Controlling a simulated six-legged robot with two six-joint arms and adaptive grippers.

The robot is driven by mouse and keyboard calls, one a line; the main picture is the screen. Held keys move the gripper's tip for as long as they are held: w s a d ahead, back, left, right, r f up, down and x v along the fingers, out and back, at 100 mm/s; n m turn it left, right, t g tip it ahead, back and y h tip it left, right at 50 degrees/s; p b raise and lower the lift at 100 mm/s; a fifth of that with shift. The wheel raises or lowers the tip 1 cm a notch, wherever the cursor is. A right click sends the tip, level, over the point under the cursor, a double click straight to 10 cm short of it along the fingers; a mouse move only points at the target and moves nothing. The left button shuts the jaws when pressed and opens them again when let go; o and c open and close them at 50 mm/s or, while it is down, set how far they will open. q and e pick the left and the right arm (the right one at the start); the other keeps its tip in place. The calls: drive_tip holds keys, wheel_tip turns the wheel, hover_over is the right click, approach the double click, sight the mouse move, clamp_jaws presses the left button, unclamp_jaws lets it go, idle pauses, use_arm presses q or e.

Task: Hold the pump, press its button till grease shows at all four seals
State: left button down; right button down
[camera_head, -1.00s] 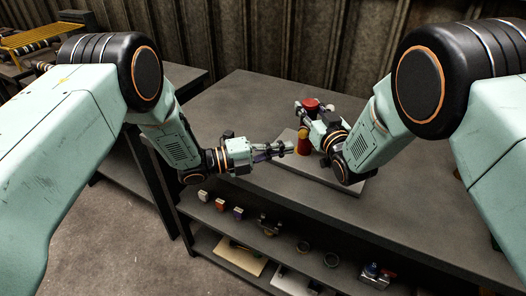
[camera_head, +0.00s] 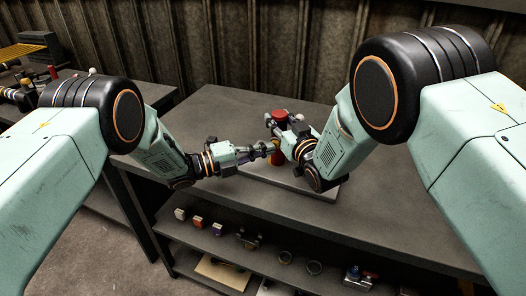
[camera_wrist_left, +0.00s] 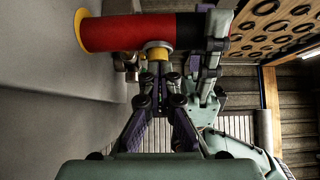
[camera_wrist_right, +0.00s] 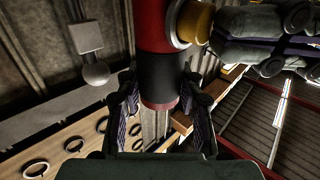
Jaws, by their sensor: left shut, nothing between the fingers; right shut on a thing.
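The pump is a red cylinder with a black band (camera_wrist_right: 160,75) and a yellow button (camera_wrist_left: 158,53) on its side. It stands over the bench in the head view, with its red top (camera_head: 279,116) showing. My right gripper (camera_head: 276,128) is shut around the pump's black part. My left gripper (camera_head: 272,148) is shut and empty, its tips right at the yellow button. The left wrist view shows these tips (camera_wrist_left: 160,76) just in front of the button; I cannot tell if they press it. No seals or grease are clear to me.
A pale flat plate (camera_head: 315,188) lies on the grey bench (camera_head: 400,222) below the grippers. The shelf underneath holds small blocks (camera_head: 198,222), rings (camera_head: 314,267) and other parts. A second bench (camera_head: 130,97) with a dark shaft-like part (camera_head: 18,96) stands at the left.

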use_arm(q)
drive_tip(key=shift+w+d, duration=0.2)
drive_tip(key=shift+w, duration=0.65)
drive_tip(key=shift+r, duration=0.1)
drive_tip(key=shift+s+a, duration=0.15)
drive_tip(key=shift+s, duration=0.5)
drive_tip(key=s+d+v, duration=0.1)
drive_tip(key=s+v, duration=0.1)
drive_tip(key=v, duration=1)
idle(0.6)
drive_tip(key=shift+s+a+f+m+g, duration=0.3)
drive_tip(key=shift+s+a+f, duration=0.2)
drive_tip(key=shift+a, duration=0.15)
